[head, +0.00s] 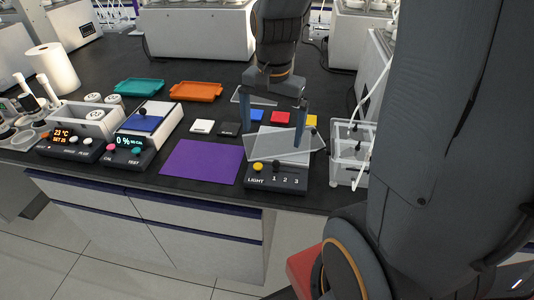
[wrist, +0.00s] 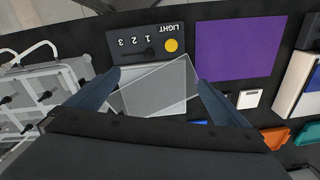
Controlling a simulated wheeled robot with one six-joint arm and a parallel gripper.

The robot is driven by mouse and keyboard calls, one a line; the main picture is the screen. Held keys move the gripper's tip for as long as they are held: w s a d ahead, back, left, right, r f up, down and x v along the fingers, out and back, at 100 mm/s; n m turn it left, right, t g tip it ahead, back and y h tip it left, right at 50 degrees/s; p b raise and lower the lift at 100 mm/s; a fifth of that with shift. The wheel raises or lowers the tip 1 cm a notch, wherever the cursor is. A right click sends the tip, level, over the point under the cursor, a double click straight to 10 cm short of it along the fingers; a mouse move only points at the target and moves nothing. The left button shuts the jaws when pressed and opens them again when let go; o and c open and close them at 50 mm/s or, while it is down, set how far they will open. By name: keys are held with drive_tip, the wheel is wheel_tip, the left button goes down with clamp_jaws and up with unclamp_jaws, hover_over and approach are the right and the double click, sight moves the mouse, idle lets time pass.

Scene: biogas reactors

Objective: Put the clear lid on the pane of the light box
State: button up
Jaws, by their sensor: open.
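The light box (head: 275,180) stands at the table's front edge, with a yellow button and the marks LIGHT and 1 2 3. It also shows at the top of the wrist view (wrist: 150,42). The clear lid (head: 287,146) is over its pale pane, turned askew and overhanging to the right in the head view. The lid (wrist: 160,88) also lies crooked across the pane in the wrist view. I cannot tell whether it rests flat or tilts. My gripper (head: 273,142) is open above the box, its fingers apart on either side of the lid.
A purple mat (head: 202,161) lies left of the light box. A clear rack (head: 349,153) stands close on the right. Behind are blue (head: 257,115), red (head: 280,117) and yellow (head: 311,120) pieces. Teal (head: 138,86) and orange (head: 196,91) trays lie farther back.

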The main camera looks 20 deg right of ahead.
drive_tip(key=s+a+f+n, duration=0.3)
drive_tip(key=s+n, duration=0.3)
drive_tip(key=n, duration=0.3)
drive_tip(key=shift+s+a+f+n+t, duration=0.2)
drive_tip(key=shift+s+a+n+t, duration=0.15)
drive_tip(key=shift+a, duration=0.45)
